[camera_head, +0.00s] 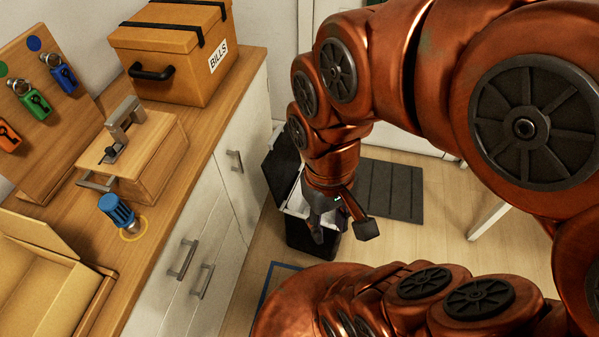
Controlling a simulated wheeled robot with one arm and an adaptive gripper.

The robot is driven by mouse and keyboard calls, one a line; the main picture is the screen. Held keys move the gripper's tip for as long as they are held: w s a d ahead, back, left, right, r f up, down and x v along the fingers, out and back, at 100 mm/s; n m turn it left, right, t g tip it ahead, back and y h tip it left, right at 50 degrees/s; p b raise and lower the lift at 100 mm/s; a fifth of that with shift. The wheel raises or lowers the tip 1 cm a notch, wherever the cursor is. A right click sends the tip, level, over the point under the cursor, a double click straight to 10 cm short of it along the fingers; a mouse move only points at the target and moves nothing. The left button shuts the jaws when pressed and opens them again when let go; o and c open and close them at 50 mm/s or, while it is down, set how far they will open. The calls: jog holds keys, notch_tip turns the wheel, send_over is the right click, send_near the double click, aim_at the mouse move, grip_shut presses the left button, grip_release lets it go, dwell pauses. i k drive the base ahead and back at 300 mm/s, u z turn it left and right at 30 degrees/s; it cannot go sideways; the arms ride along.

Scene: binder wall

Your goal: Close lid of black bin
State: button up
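The black bin (301,236) stands on the floor beside the white cabinet, with a pale liner or rim (297,204) showing at its top. Its black lid (280,168) is raised on the far left side, by the cabinet, so the bin is open. My gripper (325,232) points down over the right part of the bin and hides some of its opening. The fingers are dark and small here, and I cannot tell whether they are apart or touch the bin. The lid's right part is hidden behind my arm.
A grey mat (392,190) lies on the floor behind and right of the bin. The white cabinet (225,205) with handles stands close on the left.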

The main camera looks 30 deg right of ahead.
aim_at(280, 167)
jog(key=u, duration=0.5)
jog(key=k, duration=1.25)
jog(key=z, duration=0.35)
jog(key=i, duration=1.65)
jog(key=u, duration=0.95)
